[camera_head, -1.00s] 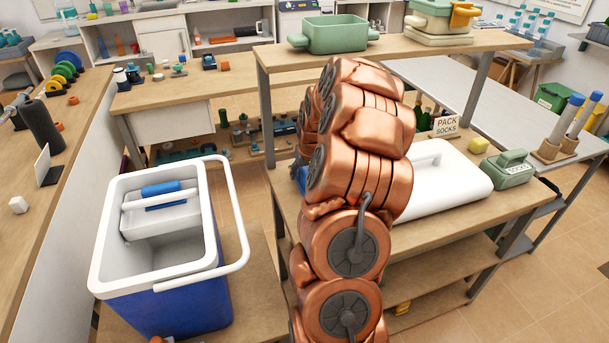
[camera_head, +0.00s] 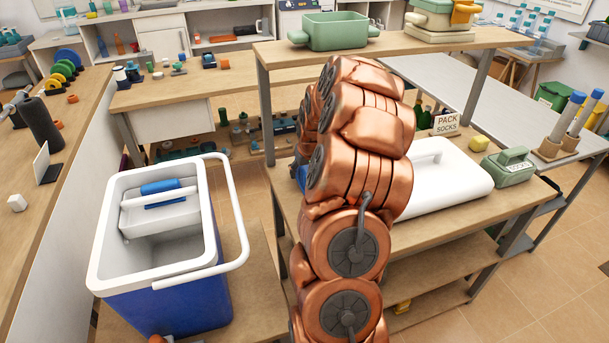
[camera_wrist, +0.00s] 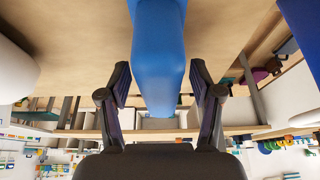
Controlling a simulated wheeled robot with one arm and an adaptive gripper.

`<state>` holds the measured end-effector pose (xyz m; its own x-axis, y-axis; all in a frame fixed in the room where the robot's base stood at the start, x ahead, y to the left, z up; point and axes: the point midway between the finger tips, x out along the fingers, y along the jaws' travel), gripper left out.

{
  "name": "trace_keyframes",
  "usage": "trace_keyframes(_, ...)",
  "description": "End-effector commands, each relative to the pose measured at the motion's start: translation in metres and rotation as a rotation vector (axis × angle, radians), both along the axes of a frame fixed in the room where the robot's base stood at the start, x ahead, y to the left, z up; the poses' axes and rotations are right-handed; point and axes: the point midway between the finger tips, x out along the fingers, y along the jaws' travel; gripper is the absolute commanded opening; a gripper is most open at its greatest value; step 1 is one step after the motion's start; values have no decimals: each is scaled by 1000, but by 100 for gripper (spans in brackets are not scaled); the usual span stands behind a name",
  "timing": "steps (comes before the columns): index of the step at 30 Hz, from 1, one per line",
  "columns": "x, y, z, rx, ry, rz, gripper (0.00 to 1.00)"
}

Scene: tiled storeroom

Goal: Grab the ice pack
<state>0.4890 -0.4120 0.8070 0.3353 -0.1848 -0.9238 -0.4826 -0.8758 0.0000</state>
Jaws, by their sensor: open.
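A smooth blue block, which looks like the ice pack (camera_wrist: 158,55), lies on a wooden top in the wrist view. It reaches from the top edge down between the fingers of my gripper (camera_wrist: 160,92). The fingers are open, one on each side of it, with a visible gap at both sides. In the head view only a small blue patch of it (camera_head: 301,178) seems to show at the left of my arm. My arm hides the gripper and most of the blue block there.
A blue-and-white cooler (camera_head: 105,262) stands open at the left, its handle raised to the right. A white lid (camera_head: 455,182) lies on the workbench right of my arm, near a green box (camera_head: 508,172) and a "PACK SOCKS" sign (camera_head: 446,124). A raised shelf (camera_head: 400,50) spans the bench.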

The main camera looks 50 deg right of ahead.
Motion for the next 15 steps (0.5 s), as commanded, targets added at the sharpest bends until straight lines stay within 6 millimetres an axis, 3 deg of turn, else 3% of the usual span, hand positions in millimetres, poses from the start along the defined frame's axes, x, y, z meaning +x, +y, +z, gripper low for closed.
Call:
trace_keyframes(7,0,0,0,0,0,0,65)
trace_keyframes(15,0,0,0,0,0,0,38)
